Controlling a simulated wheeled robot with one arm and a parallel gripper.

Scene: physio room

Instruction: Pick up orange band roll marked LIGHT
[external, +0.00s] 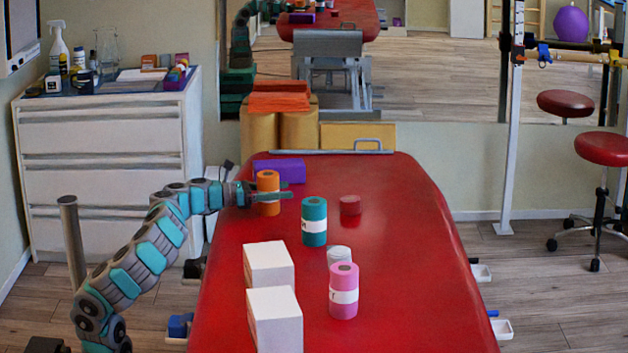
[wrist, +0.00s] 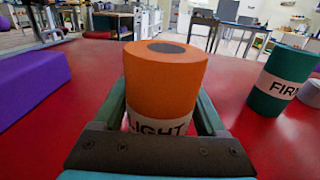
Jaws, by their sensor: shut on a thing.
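The orange band roll (external: 268,182) stands upright at the far left part of the red treatment table. In the wrist view the orange roll (wrist: 165,85) fills the middle, and its white label reads LIGHT, partly hidden by my gripper. My gripper (external: 270,196) reaches in from the left, with its fingers on both sides of the roll, shut on it low down. In the wrist view my gripper (wrist: 165,118) has one green finger on each side of the roll. I cannot tell any gap between the roll and the table.
A teal roll (external: 314,222), marked FIRM in the wrist view (wrist: 285,80), stands to the right. A purple block (external: 280,171) lies just behind. The table's right side is clear.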

